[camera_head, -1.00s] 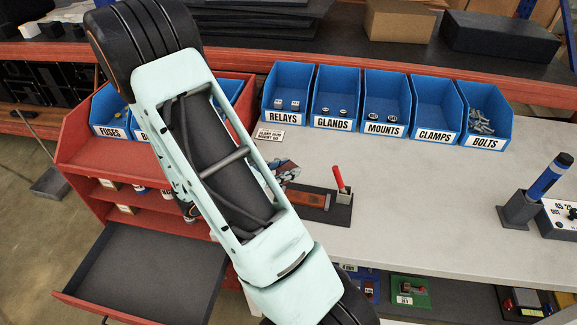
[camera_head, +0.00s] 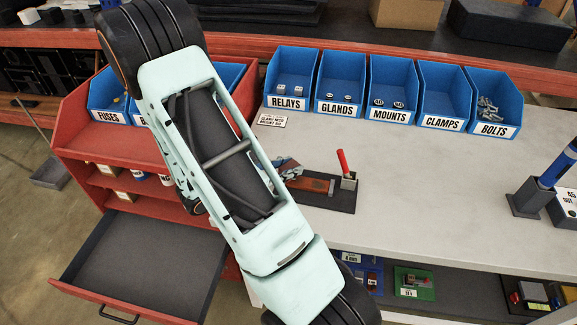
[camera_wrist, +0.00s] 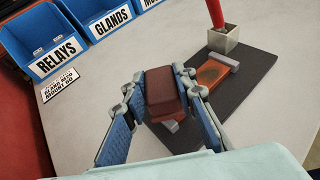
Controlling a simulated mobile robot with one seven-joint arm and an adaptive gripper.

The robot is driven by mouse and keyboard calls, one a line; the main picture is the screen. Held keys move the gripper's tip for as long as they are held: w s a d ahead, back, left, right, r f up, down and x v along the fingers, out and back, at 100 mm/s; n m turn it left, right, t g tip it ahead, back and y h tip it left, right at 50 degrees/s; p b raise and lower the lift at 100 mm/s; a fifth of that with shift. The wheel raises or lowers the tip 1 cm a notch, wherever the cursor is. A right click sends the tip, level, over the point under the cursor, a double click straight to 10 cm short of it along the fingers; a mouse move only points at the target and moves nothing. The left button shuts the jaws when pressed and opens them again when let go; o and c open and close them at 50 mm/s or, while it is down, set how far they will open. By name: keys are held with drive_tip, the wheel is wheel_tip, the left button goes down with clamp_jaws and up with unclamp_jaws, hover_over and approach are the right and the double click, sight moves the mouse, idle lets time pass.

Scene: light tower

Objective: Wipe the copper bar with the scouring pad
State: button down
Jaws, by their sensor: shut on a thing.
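The scouring pad (camera_wrist: 165,92) is a reddish-brown block held between the two blue-padded fingers of my gripper (camera_wrist: 160,90) in the wrist view. The copper bar (camera_wrist: 215,74) lies on a dark mat (camera_wrist: 245,88), just beyond and to the right of the pad. The bar has a darker patch on its face. The pad appears apart from the bar; its height over the mat is hard to tell. In the head view the bar (camera_head: 317,185) shows right of my arm, which hides much of my gripper.
A grey holder with a red-handled tool (camera_head: 346,172) stands at the bar's right end. Blue bins (camera_head: 390,85) line the back of the bench. A red cabinet (camera_head: 75,130) with an open drawer (camera_head: 145,265) is at left.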

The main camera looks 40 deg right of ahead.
drive_tip(key=shift+f+b, duration=0.75)
drive_tip(key=shift+f, duration=0.05)
drive_tip(key=shift+s+d, duration=0.1)
idle(0.3)
